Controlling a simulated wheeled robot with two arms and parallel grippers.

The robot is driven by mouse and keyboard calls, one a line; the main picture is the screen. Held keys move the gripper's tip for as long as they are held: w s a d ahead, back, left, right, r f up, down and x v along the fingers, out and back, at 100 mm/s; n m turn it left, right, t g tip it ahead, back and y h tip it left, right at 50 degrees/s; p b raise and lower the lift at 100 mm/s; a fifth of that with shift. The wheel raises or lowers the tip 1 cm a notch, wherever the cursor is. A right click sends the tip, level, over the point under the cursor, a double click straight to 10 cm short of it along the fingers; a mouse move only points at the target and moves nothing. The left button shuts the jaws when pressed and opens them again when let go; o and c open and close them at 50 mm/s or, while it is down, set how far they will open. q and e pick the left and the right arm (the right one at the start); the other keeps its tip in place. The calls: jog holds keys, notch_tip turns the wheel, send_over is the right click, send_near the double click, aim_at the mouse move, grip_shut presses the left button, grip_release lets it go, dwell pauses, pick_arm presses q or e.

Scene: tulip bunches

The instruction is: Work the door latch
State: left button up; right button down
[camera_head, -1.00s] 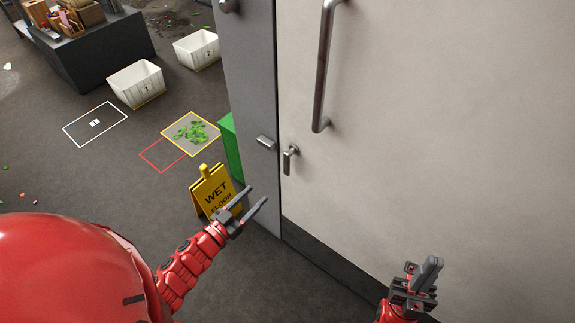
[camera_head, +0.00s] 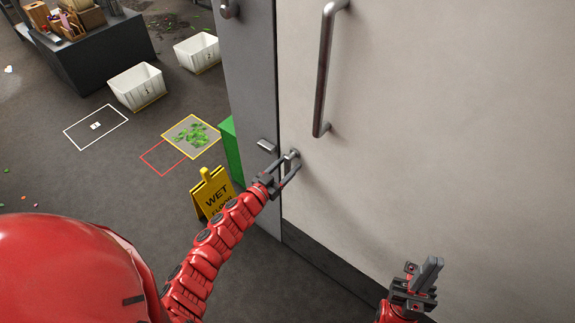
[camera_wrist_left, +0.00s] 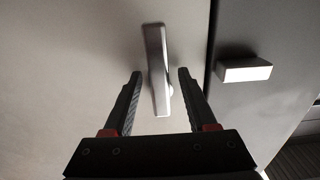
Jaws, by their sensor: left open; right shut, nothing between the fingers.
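The door (camera_head: 430,130) is a large pale panel with a dark strip along its bottom, and it looks closed against the grey frame (camera_head: 248,90). Its latch lever (camera_head: 293,155) is a small metal handle near the door's left edge. In the left wrist view the lever (camera_wrist_left: 157,68) hangs roughly upright between my open left fingers, with a gap visible on each side. My left gripper (camera_head: 287,169) is open at the lever and hides its lower part in the head view. My right gripper (camera_head: 430,272) is shut and empty, in front of the door's lower part.
A long pull bar (camera_head: 325,75) is on the door above the lever. A metal block (camera_head: 267,145) sticks out of the frame beside it. A yellow wet floor sign (camera_head: 211,192) and a green box (camera_head: 231,150) stand left of the door. White bins (camera_head: 137,87) are farther back.

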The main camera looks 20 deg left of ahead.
pick_arm(q)
grip_shut()
jog(key=shift+r, duration=0.1)
dwell(1.3)
